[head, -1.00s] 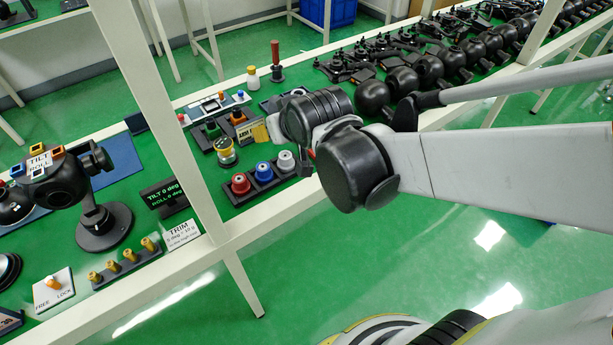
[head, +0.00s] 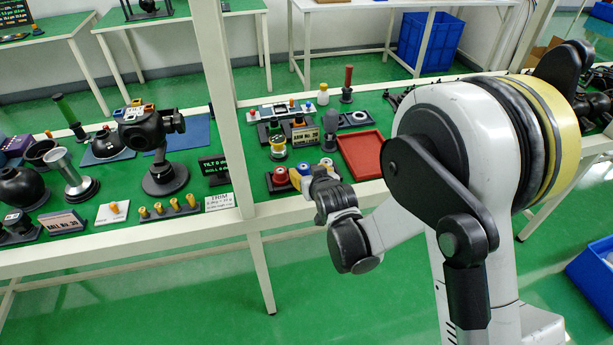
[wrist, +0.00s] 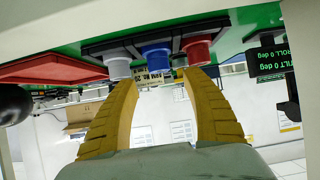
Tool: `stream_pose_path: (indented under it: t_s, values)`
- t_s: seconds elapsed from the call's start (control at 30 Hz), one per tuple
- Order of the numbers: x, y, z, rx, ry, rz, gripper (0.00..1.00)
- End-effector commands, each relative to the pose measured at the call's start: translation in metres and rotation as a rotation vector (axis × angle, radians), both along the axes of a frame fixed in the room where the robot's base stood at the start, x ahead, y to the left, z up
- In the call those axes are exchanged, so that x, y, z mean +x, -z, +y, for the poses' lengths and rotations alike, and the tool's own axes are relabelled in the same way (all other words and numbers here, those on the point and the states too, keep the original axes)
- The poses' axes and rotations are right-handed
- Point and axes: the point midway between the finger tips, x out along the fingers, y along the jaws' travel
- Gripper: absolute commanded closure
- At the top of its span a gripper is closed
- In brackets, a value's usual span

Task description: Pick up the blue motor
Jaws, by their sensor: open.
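The blue motor (wrist: 155,60) sits in a dark holder (wrist: 105,46) between a grey motor (wrist: 118,64) and a red motor (wrist: 197,50) in the wrist view. My gripper (wrist: 158,78) is open, with its two yellow fingers spread to either side of the blue motor's line; nothing is between them. In the head view the blue motor (head: 303,169) is partly hidden by my gripper (head: 300,181), which is at the table's front edge close to the holder. I cannot tell whether the fingers touch any motor.
A red tray (head: 362,153) lies right of the holder. A white upright post (head: 222,100) stands to its left. A black tilt display (head: 214,168) and a black gimbal on a stand (head: 165,178) are further left. The white front rail (head: 290,213) runs beneath my gripper.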

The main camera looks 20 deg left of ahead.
Motion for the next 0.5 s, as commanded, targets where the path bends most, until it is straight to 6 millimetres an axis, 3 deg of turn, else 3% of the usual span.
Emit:
stream_pose_path:
  t_s: [0.3, 0.5]
  values:
    - [0.033, 0.025, 0.020, -0.001, 0.000, 0.001, 0.43]
    - [0.049, 0.032, 0.030, -0.001, 0.001, 0.001, 0.43]
